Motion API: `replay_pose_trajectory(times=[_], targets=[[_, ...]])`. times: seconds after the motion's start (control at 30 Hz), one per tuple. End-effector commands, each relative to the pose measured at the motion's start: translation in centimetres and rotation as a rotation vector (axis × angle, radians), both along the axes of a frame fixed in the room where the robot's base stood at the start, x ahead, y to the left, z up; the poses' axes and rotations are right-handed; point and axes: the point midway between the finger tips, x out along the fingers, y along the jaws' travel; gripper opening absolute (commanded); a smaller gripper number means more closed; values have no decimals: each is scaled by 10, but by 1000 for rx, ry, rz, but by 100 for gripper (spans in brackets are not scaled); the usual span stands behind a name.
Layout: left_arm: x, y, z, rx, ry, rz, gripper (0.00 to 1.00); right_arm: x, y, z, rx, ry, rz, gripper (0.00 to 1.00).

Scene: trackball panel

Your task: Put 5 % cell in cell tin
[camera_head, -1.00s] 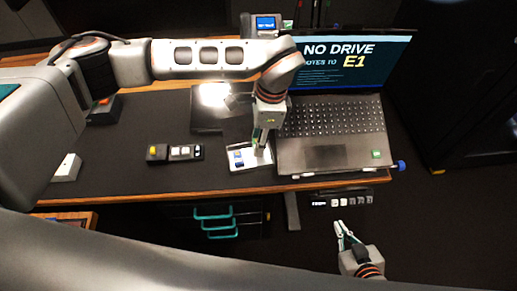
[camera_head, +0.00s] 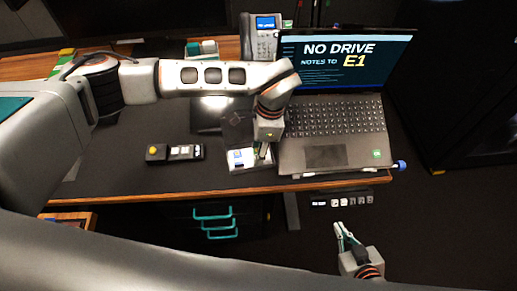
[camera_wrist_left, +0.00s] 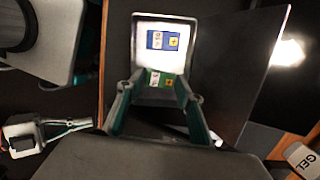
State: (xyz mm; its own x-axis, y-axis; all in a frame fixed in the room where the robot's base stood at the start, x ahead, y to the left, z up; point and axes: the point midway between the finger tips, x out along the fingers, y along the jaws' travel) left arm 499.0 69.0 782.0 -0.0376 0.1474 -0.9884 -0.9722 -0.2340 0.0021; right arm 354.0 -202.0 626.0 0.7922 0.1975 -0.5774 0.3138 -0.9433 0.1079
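The cell tin (camera_head: 250,166) is a shallow pale tray on the desk, left of the laptop; it shows below my fingers in the left wrist view (camera_wrist_left: 139,45). A blue cell (camera_wrist_left: 163,40) with white and yellow labels lies in it. My left gripper (camera_wrist_left: 160,82) is over the tin's near part, its fingertips closed on a small green cell (camera_wrist_left: 161,79) with a white and a yellow label. The label text is too small to read. My right gripper (camera_head: 344,231) is away from the desk at the lower right, its fingertips together and empty.
A black block with a yellow button (camera_head: 154,151) and pale parts stands left of the tin. The open laptop (camera_head: 340,125) reads "NO DRIVE, NOTES TO E1". A desk phone (camera_head: 262,38) stands behind. The desk's front edge (camera_head: 130,197) runs close below the tin.

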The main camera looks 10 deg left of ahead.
Motion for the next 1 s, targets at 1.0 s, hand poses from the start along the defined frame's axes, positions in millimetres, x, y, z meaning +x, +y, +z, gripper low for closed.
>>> replay_pose_trajectory(times=[1.0], targets=[[4, -18, 121, 0, 0, 0, 38, 1, 0, 3, 1, -4, 0, 0]])
